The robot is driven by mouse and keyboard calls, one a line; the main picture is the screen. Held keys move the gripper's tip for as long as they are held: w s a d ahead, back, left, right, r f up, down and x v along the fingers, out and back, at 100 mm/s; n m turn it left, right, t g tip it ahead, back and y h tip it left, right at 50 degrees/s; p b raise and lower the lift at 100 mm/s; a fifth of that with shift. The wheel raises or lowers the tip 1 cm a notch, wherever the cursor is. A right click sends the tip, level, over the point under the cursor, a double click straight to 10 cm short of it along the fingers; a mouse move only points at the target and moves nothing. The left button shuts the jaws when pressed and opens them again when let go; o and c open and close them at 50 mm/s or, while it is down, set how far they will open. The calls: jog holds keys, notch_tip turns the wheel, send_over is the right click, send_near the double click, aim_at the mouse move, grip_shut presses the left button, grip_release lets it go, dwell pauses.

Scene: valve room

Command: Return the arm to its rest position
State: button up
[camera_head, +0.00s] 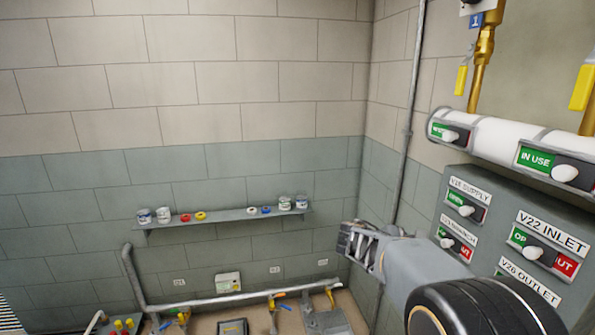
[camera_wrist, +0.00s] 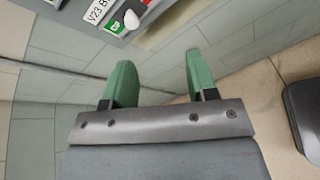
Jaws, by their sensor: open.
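My gripper (camera_wrist: 158,85) is in the wrist view with its two green fingers spread apart and nothing between them. Behind the fingers are the grey-green wall and the tan floor. In the head view my arm reaches in from the lower right, and its gripper end (camera_head: 362,245) is in front of the room's corner. The fingertips are hard to make out there. The arm partly covers the grey valve panel (camera_head: 490,195).
The panel has labelled slider switches. A white pipe (camera_head: 510,145) with an IN USE slider (camera_head: 545,162) runs above it. A wall shelf (camera_head: 230,218) holds jars and coloured rings. A low pipe (camera_head: 235,299) with valves runs along the back wall. A dark object (camera_wrist: 305,120) stands at right in the wrist view.

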jog(key=s+a+f+m+g+y, duration=0.1)
jog(key=s+a+f+m+y, duration=0.65)
jog(key=s, duration=0.35)
jog(key=s+a+m+t+y, duration=0.2)
jog(key=s+a+m+y, duration=0.4)
jog(key=s, duration=0.2)
jog(key=shift+r+t, duration=0.3)
jog(key=shift+r, duration=0.1)
jog(key=shift+s+m, duration=0.1)
jog(key=shift+m, duration=0.15)
